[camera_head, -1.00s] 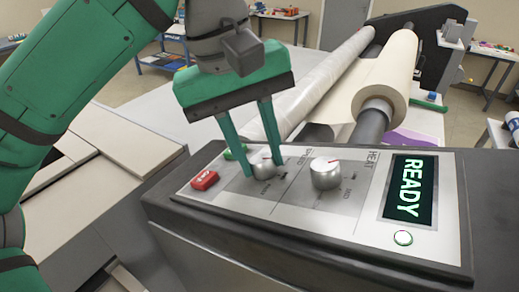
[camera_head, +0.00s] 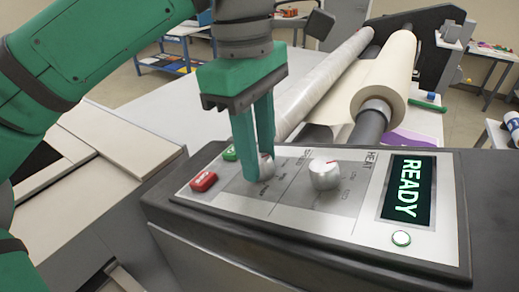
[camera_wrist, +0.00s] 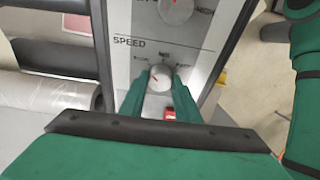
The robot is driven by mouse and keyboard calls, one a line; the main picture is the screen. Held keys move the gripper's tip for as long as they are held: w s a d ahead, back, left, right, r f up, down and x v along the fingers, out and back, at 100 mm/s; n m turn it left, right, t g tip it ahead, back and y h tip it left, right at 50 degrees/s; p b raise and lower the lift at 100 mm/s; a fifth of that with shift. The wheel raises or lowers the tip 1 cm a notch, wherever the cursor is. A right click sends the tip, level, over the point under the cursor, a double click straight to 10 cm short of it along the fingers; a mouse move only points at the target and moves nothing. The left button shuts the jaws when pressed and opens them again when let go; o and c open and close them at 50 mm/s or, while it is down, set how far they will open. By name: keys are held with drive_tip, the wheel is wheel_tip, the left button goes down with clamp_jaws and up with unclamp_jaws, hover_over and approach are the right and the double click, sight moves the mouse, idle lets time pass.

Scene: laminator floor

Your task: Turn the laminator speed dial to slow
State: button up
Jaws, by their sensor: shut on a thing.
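The speed dial (camera_head: 267,166) is a silver knob on the laminator's control panel (camera_head: 240,200), mostly hidden behind my fingers in the head view. My gripper (camera_head: 258,172) points down with its fingers on either side of the dial, shut on it. In the wrist view, the speed dial (camera_wrist: 160,78) sits between the two green fingertips, below the printed word SPEED. Its red mark points to the upper left, toward the label at the left of the scale; that small label is hard to read.
The heat dial (camera_head: 325,174) stands close to the right of my gripper. A red button (camera_head: 203,181) and a green button (camera_head: 230,154) lie to the left. Rollers (camera_head: 385,75) stand behind.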

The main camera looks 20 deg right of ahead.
drive_tip(key=shift+w+n, duration=0.15)
drive_tip(key=shift+n, duration=0.75)
drive_tip(key=o, duration=1)
drive_tip(key=shift+o, duration=0.2)
